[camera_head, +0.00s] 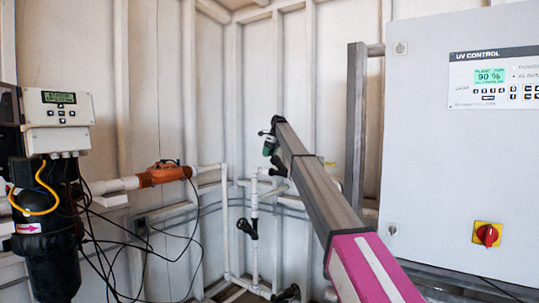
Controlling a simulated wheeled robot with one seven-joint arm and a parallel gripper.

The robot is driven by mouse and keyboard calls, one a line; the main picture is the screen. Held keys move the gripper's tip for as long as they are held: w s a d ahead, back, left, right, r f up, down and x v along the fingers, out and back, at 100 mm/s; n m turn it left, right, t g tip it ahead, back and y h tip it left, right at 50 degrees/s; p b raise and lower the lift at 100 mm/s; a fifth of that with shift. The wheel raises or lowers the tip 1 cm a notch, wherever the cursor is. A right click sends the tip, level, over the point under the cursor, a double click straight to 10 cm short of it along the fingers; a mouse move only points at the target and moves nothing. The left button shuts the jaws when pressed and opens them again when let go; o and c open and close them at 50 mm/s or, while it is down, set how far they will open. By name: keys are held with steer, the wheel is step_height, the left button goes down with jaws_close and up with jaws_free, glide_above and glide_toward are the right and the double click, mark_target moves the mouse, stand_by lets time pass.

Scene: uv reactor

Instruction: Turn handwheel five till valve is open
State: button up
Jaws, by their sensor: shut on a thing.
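My gripper (267,134) is at the far end of my outstretched arm, in front of the back wall. It is small and dark in this view. It is shut on a small dark green part (269,148), which looks like the handwheel. The wheel's number and the valve's opening cannot be read from here. The fingers and most of the wheel are too small or hidden by my arm to make out. White pipes (254,195) run just below it.
A grey UV control cabinet (450,170) with a red switch (487,235) stands close on the right. A black valve handle (247,228) sits lower on the pipes. An orange unit (165,175), a controller box (58,120) and hanging cables are at left.

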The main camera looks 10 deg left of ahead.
steer(key=shift+n+g+y, duration=0.3)
steer(key=shift+n+g, duration=0.5)
steer(key=shift+g, duration=0.2)
steer(key=o, duration=0.8)
